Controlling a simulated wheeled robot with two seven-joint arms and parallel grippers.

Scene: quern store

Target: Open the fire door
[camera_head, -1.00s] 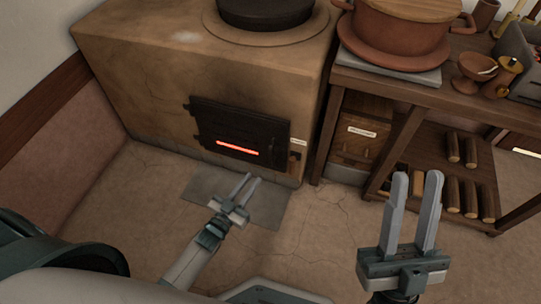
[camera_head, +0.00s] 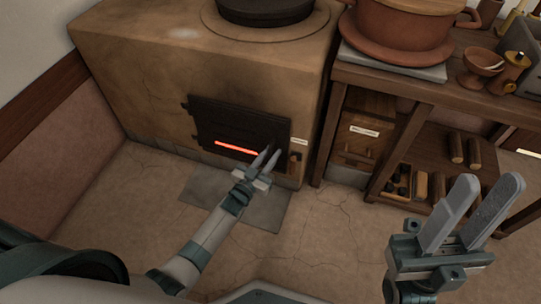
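The fire door (camera_head: 235,122) is a dark metal panel in the front of the clay stove (camera_head: 130,80). It looks shut, and a red glow shows through a slot low in it. A small brown handle or latch (camera_head: 294,160) is at the door's right edge, under a pale label. My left gripper (camera_head: 271,157) is in front of the door's lower right corner, just left of the handle. Its fingers look slightly apart and empty; I cannot tell whether they touch the door. My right gripper (camera_head: 482,205) is open and empty at the lower right, away from the stove.
A wooden shelf table (camera_head: 385,82) stands right of the stove, with a clay pot (camera_head: 400,30) on top. A wooden box (camera_head: 360,135) and several logs (camera_head: 457,148) are underneath. A grey plate (camera_head: 235,200) lies on the floor before the stove. A dark pan sits on the stove.

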